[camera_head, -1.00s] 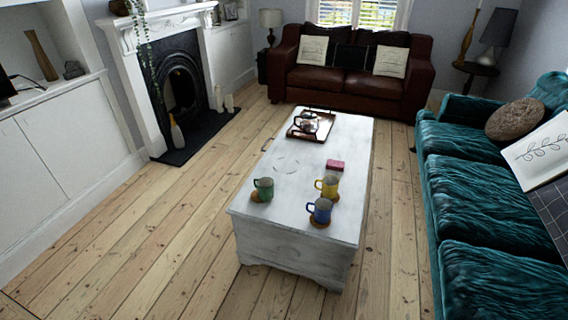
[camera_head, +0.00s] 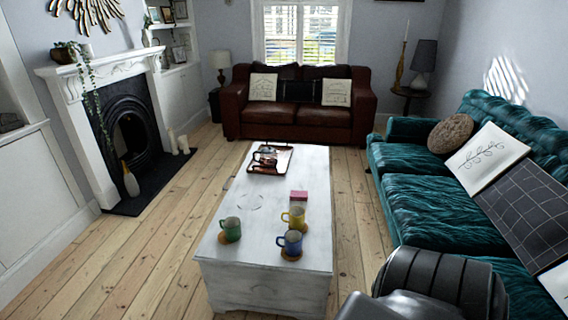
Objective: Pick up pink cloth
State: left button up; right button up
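A small pink block-like item (camera_head: 299,196), likely the folded pink cloth, lies on the white coffee table (camera_head: 222,268), right of the table's middle. It sits just behind the yellow mug (camera_head: 293,217) and is too small to make out its folds. A dark, rounded part of my own arm shows at the bottom right, well apart from the pink item. Neither gripper's fingers can be seen.
A green mug (camera_head: 230,230) and a blue mug (camera_head: 289,243) stand near the table's front edge. A tray (camera_head: 256,170) with a teapot is at the back. A teal sofa (camera_head: 437,205) is right, a brown sofa (camera_head: 235,98) behind. Bare floor (camera_head: 165,250) is open left of the table.

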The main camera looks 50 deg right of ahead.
aim_at(300, 195)
jog(key=z, duration=0.05)
jog(key=i, duration=5.5)
jog(key=z, duration=3.7)
